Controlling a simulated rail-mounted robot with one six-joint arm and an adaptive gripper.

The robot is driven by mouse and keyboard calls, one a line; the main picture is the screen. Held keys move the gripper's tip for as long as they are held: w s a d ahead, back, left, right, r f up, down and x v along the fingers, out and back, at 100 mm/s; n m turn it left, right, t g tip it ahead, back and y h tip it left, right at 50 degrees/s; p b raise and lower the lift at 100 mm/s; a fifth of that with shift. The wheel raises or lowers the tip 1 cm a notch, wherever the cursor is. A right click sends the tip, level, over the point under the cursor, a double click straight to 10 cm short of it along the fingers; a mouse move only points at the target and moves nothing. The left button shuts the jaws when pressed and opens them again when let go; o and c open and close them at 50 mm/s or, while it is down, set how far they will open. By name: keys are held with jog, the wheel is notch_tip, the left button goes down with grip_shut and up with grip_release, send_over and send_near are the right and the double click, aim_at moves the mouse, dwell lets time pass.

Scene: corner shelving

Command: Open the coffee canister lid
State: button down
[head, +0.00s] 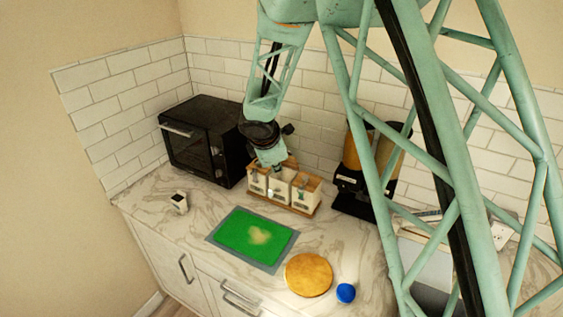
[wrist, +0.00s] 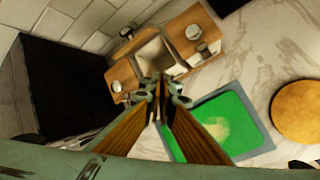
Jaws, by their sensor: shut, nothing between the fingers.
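Three white canisters with wooden tops stand in a row on a wooden base. The middle canister (head: 278,187) has its wooden lid (wrist: 130,42) tipped up at the back, and its pale inside shows in the wrist view (wrist: 157,56). The left canister (head: 257,181) and right canister (head: 305,194) have flat wooden lids with metal knobs, both down. I cannot read which one is coffee. My gripper (wrist: 160,90) is shut and empty, pointing down over the front of the middle canister; I cannot tell if it touches it. Its fingers hide part of that canister.
A black oven (head: 200,140) stands close on the left, and a black dispenser (head: 365,175) on the right. In front lie a green mat (head: 240,238), a round wooden board (head: 308,275) and a blue object (head: 345,292). A tiled wall is close behind.

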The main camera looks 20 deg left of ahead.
jog(key=s+r+n, duration=0.1)
jog(key=n, duration=0.1)
jog(key=a+r+n+t+h+b, duration=0.1)
jog(key=r+n, duration=0.1)
jog(key=n, duration=0.1)
jog(key=s+a+r+n+h+b, duration=0.1)
jog(key=n, duration=0.2)
jog(key=shift+s+a+r+t, duration=0.2)
jog(key=shift+s+t, duration=0.15)
jog(key=shift+t, duration=0.05)
jog(key=shift+w+f, duration=0.1)
jog(key=shift+f, duration=0.05)
jog(key=x, duration=0.3)
jog(key=w+r+x, duration=0.1)
jog(key=x, duration=0.6)
jog(key=shift+w+d+r, duration=0.15)
jog(key=shift+w+d, duration=0.15)
jog(key=shift+w+d+r+p, duration=0.1)
jog(key=shift+w+r+p, duration=0.15)
jog(key=shift+w, duration=0.15)
jog(key=shift+w+d+r+p, duration=0.1)
jog(key=shift+w+r+p, duration=0.15)
jog(key=shift+w, duration=0.15)
jog(key=shift+f, duration=0.1)
